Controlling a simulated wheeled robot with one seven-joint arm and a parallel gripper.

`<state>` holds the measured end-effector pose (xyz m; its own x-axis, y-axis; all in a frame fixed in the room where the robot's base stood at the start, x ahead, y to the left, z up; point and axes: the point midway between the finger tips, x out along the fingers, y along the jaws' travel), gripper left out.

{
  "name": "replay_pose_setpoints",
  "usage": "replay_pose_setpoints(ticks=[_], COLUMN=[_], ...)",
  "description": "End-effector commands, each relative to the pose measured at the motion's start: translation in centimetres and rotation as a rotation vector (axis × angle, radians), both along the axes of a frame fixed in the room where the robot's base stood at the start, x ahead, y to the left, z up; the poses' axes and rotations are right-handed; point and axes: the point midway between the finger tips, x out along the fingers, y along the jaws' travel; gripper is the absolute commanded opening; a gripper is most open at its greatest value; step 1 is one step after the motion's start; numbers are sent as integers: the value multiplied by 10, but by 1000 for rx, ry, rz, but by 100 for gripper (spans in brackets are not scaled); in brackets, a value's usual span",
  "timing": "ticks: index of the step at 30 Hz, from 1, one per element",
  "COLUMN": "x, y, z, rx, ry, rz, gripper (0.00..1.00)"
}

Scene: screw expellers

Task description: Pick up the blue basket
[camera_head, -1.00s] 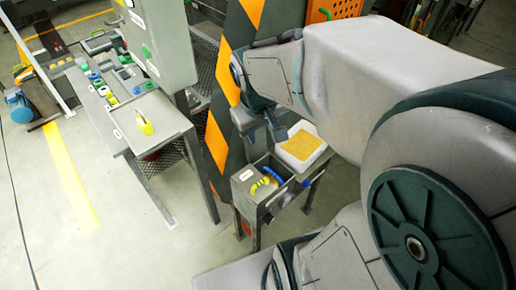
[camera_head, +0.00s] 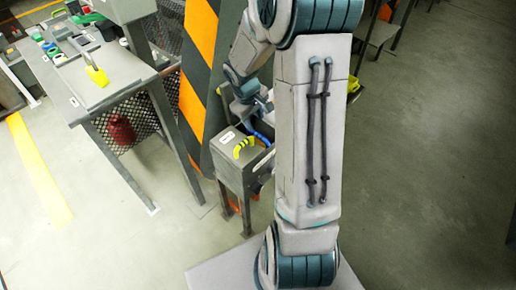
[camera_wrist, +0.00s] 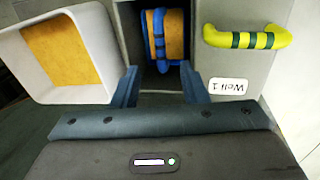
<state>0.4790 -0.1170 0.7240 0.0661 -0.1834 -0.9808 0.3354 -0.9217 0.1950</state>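The blue basket (camera_wrist: 158,38) shows in the wrist view as a blue handle and frame around an orange-yellow inside, sunk in a dark opening of a grey box. In the head view only a bit of its blue handle (camera_head: 262,138) shows beside the yellow handle; my arm hides the rest. My gripper (camera_wrist: 160,88) is open and empty, its two fingers apart at the near edge of the opening, one to each side in the picture. In the head view my gripper (camera_head: 252,106) is above the box, partly hidden by my arm.
A white tray (camera_wrist: 98,45) with orange-yellow contents stands left of the opening. A grey workbench (camera_head: 112,92) and striped column (camera_head: 196,70) stand close by.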

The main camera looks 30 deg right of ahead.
Motion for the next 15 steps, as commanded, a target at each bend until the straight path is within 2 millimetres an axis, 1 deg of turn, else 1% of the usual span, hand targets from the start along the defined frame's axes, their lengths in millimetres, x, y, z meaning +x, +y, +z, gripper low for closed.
replay_pose_setpoints(ticks=[1, 3, 6, 11, 15], x=[0, 1, 2, 3, 4], y=[-1, -4, -5, -6, -9], z=[-13, -22, -31, -37, -54], rx=[2, 0, 1, 1, 1], ry=[4, 2, 1, 0, 3], rz=[0, 0, 0, 0, 1], gripper=[40, 40, 40, 40, 40])
